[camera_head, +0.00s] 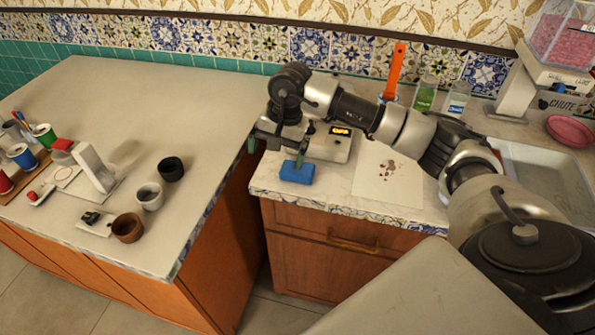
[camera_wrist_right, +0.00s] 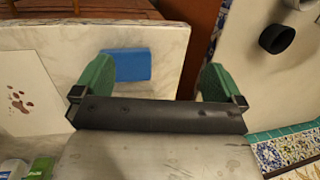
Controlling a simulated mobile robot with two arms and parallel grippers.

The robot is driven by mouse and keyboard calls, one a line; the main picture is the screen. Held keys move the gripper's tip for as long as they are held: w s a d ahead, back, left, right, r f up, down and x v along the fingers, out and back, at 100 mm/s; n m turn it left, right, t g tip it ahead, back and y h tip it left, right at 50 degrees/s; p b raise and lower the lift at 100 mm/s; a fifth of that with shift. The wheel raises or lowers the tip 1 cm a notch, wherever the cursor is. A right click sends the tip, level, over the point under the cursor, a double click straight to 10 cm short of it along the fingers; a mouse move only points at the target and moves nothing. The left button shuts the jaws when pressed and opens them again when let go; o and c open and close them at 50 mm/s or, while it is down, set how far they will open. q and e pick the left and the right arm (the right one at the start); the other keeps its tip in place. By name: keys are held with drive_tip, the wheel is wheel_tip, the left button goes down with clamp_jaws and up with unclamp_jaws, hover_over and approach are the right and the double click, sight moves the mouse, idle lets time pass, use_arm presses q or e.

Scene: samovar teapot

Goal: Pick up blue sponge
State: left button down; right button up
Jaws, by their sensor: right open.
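The blue sponge (camera_head: 297,172) lies flat on the right counter near its front left corner. It also shows in the right wrist view (camera_wrist_right: 127,64), beyond my fingertips and toward the left finger. My right gripper (camera_head: 277,150) is above the counter's left edge, beside the sponge, with green fingers spread. In the right wrist view my right gripper (camera_wrist_right: 155,75) is open with nothing between its fingers. I cannot tell the exact height gap to the sponge. My left gripper is not in view.
A scale-like device (camera_head: 330,148) stands just behind the sponge, and a stained white sheet (camera_head: 388,178) lies to its right. A gap separates this counter from the left counter (camera_head: 165,100), which holds cups, including a black one (camera_head: 171,169). A sink (camera_head: 545,175) is at right.

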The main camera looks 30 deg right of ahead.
drive_tip(key=d+h, duration=0.1)
drive_tip(key=d, duration=0.2)
drive_tip(key=d+r+h, duration=0.1)
drive_tip(key=d, duration=0.1)
drive_tip(key=shift+d+g+h, duration=0.2)
drive_tip(key=shift+g+h, duration=0.1)
wheel_tip(320, 180, down, 5)
drive_tip(key=shift+f+p, duration=0.1)
drive_tip(key=shift+p, duration=0.35)
drive_tip(key=shift+f, duration=0.35)
wheel_tip(320, 180, down, 4)
drive_tip(key=shift+w+d+f+p, duration=0.1)
drive_tip(key=shift+w+f+p, duration=0.1)
drive_tip(key=shift+p, duration=0.6)
drive_tip(key=shift+c, duration=0.2)
drive_tip(key=c, duration=0.6)
